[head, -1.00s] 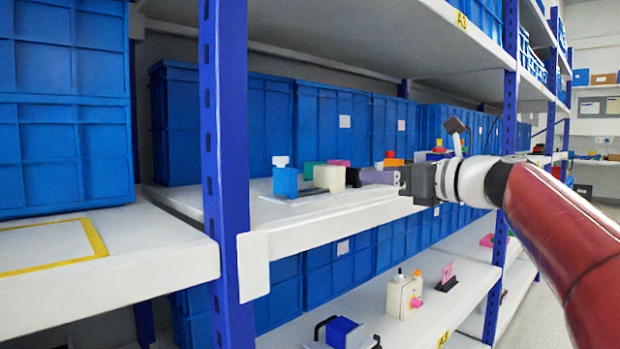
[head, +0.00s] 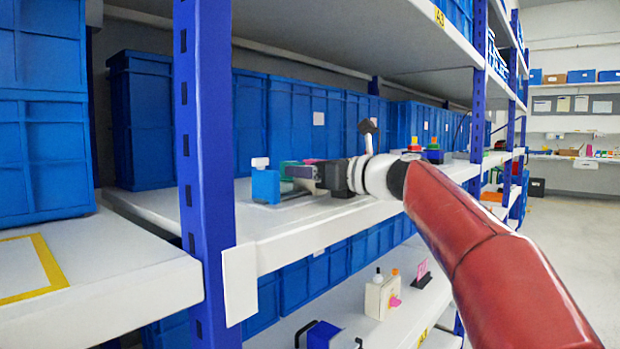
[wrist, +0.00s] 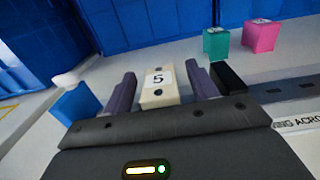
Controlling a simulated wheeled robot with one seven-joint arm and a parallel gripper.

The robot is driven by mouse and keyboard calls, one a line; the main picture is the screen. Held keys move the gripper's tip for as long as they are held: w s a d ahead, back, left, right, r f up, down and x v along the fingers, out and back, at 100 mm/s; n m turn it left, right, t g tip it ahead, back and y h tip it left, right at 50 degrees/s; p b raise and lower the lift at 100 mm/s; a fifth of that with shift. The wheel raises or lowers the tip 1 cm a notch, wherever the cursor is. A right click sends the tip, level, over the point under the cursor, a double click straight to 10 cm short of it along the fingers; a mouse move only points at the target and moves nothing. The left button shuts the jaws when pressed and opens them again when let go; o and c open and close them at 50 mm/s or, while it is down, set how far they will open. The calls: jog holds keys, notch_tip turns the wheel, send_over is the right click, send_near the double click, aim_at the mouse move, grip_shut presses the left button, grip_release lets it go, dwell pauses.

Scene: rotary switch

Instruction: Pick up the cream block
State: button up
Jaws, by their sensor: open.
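The cream block (wrist: 158,90), marked with a 5 and dark round spots, stands on the shelf in the wrist view. My gripper (wrist: 160,72) is open, with one purple-grey finger on each side of the block. A narrow gap shows on both sides, and the block is not gripped. In the head view, my gripper (head: 302,172) is over the middle shelf and hides most or all of the cream block.
A blue block (wrist: 76,104) stands left of the fingers and a black piece (wrist: 227,76) lies close to the right finger. Teal (wrist: 215,42) and pink (wrist: 260,36) blocks stand farther back. Blue bins (head: 295,115) line the rear. A blue upright (head: 204,150) stands left.

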jog(key=c, duration=1.1)
jog(key=shift+o, duration=0.2)
